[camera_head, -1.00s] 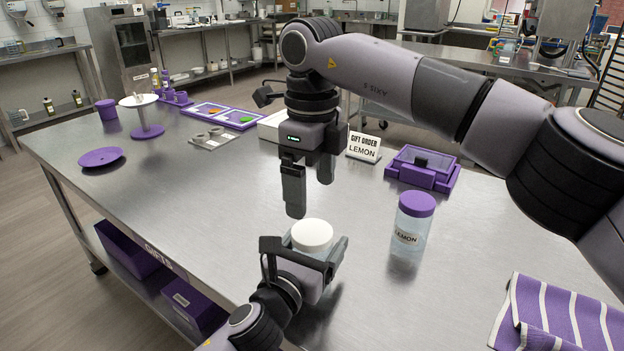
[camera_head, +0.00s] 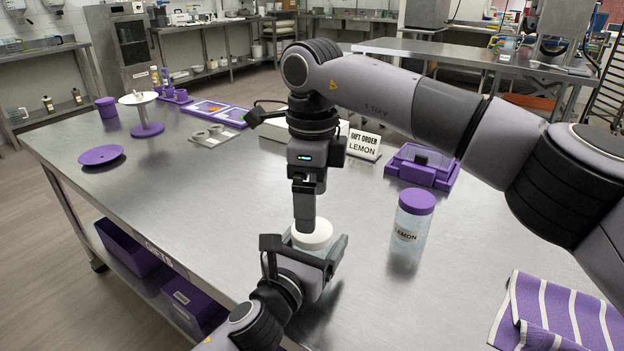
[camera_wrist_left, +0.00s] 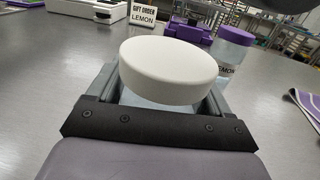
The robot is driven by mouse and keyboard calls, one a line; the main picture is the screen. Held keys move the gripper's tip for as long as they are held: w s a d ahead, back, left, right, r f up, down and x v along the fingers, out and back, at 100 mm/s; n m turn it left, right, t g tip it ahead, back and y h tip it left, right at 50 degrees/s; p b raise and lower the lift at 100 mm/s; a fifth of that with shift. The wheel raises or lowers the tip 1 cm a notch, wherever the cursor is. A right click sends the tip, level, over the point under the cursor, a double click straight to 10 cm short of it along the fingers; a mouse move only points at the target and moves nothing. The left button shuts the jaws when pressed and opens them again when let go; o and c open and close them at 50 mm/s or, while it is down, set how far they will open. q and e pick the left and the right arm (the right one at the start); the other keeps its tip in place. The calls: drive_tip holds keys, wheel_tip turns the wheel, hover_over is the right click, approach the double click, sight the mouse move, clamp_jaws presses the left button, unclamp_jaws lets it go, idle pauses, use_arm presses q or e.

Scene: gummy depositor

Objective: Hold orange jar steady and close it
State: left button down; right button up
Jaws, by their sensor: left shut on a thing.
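My left gripper (camera_head: 305,262) is shut around a clear jar (camera_wrist_left: 150,104) and holds it upright near the table's front edge. A white lid (camera_head: 312,234) sits at the jar's top; in the left wrist view the lid (camera_wrist_left: 170,72) fills the middle. I cannot tell whether it is screwed down, and no label or orange colour shows. My right gripper (camera_head: 304,208) points down over the lid in the head view, its fingers lined up one behind the other, so its opening is hidden. No finger shows against the lid in the left wrist view.
A purple-lidded jar (camera_head: 411,222) marked LEMON stands to the right, near a striped purple cloth (camera_head: 555,318). Behind are a GIFT ORDER LEMON sign (camera_head: 363,145) and a purple box (camera_head: 422,165). A purple plate (camera_head: 101,155) and a stand (camera_head: 146,130) are at left. The left-middle table is clear.

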drive_tip(key=shift+f, duration=2.55)
drive_tip(key=c, duration=1.1)
drive_tip(key=shift+m, duration=0.9)
drive_tip(key=o, duration=1.2)
drive_tip(key=shift+o, duration=0.2)
drive_tip(key=shift+r, duration=0.15)
wheel_tip(320, 180, up, 12)
